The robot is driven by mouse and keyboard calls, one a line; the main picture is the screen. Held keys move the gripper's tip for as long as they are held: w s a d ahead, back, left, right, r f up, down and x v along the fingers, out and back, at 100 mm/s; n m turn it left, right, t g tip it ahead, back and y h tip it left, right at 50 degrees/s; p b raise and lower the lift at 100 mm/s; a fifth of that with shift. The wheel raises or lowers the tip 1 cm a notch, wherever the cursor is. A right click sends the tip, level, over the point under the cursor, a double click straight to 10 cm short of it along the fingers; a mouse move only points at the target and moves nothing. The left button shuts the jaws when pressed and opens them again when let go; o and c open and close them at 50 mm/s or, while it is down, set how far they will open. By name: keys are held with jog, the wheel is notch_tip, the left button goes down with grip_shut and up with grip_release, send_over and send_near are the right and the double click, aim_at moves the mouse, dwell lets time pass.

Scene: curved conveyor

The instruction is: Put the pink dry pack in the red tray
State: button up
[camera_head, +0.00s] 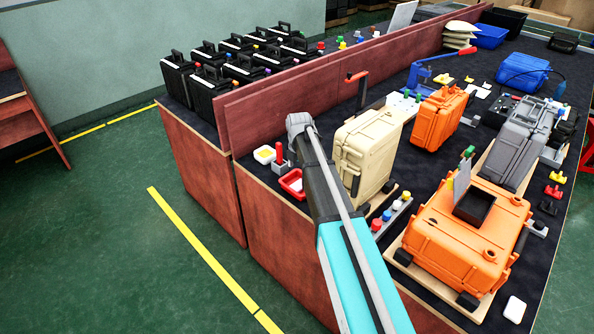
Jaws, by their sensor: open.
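The red tray (290,184) is a small open tray near the table's left edge, just left of my arm. A pale patch shows inside it, too small to identify. My arm reaches in from the bottom right, its grey end beside the tray in the picture. My gripper's fingers do not show; they are hidden behind or below the arm. I cannot make out a pink dry pack. A small whitish pack-like item (515,309) lies at the table's near right corner, and its colour does not look clearly pink.
A yellow-and-white tray (264,154) and a red-topped item (279,153) stand by the red tray. A beige case (366,150) stands close right of my arm. A low reddish divider (300,100) runs behind.

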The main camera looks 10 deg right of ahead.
aim_at(299, 185)
jog(key=shift+r+p, duration=2.45)
jog(key=shift+r, duration=0.3)
